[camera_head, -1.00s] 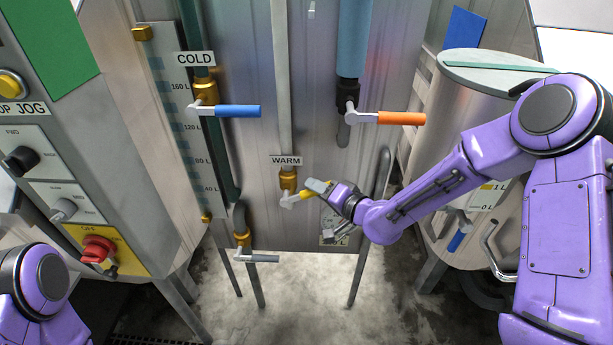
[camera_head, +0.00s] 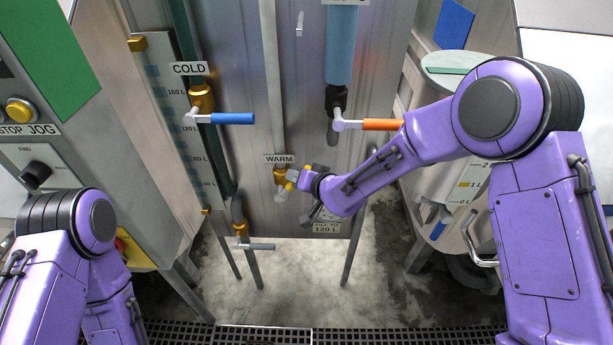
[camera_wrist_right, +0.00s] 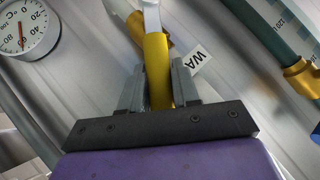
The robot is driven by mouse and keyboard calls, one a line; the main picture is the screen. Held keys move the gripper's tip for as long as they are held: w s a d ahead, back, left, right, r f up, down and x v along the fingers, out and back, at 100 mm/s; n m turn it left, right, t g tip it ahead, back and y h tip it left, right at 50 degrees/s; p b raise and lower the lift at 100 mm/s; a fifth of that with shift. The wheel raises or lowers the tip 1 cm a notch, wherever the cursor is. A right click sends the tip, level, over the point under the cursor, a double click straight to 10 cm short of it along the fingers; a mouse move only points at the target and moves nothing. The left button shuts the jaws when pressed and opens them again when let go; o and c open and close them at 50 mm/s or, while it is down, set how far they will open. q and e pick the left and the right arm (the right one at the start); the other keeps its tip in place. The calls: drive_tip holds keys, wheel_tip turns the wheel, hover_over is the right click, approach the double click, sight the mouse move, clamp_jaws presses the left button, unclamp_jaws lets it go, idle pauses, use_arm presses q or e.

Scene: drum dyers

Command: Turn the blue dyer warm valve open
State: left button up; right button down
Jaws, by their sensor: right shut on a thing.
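The WARM valve has a brass body (camera_head: 280,174) under its WARM label (camera_head: 279,159) on the metal dyer tank. Its lever has a pale metal arm and a yellow handle (camera_head: 290,186). My right gripper (camera_head: 298,181) is at this handle. In the right wrist view the yellow handle (camera_wrist_right: 157,70) lies between the two grey fingers of my right gripper (camera_wrist_right: 159,88), which is shut on it. A brass part of the valve is partly hidden behind the lever there. My left arm is at the lower left, but its gripper is not visible.
A blue-handled COLD valve (camera_head: 225,118) is above left, an orange-handled valve (camera_head: 382,125) above right beside my right arm. A grey-handled valve (camera_head: 256,246) is below left. A dial gauge (camera_wrist_right: 28,27) shows in the wrist view. A control panel (camera_head: 75,130) stands left; a metal drum (camera_head: 455,190) right.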

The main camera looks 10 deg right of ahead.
drive_tip(key=c, duration=0.9)
unclamp_jaws()
drive_tip(key=shift+a, duration=0.1)
drive_tip(key=b+v, duration=0.2)
drive_tip(key=v, duration=0.8)
drive_tip(key=shift+s, duration=0.15)
drive_tip(key=shift+r, duration=0.15)
